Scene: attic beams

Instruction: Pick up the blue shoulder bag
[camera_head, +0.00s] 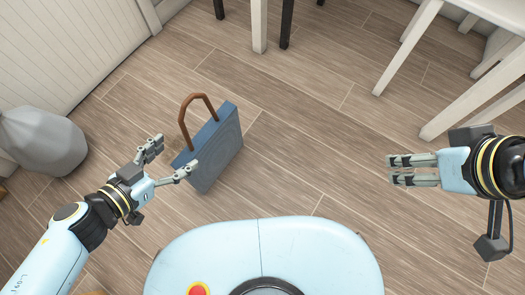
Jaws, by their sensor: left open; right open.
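The blue shoulder bag (217,150) stands upright on the wood floor, left of the middle in the head view. Its brown handle (197,97) arches up above its top. My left gripper (174,158) is open, with its fingers spread at the bag's near left side. One finger overlaps the bag's lower left edge in the picture; I cannot tell whether it touches. Nothing is between the fingers that I can make out. My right gripper (393,170) is at the right, well apart from the bag, with its two fingers close to parallel and empty.
A grey rounded object (40,140) sits at the left by the white panelled wall (70,45). White furniture legs (407,50) stand at the upper right, and white and black legs at the top. The floor (300,130) between the bag and my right gripper is clear.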

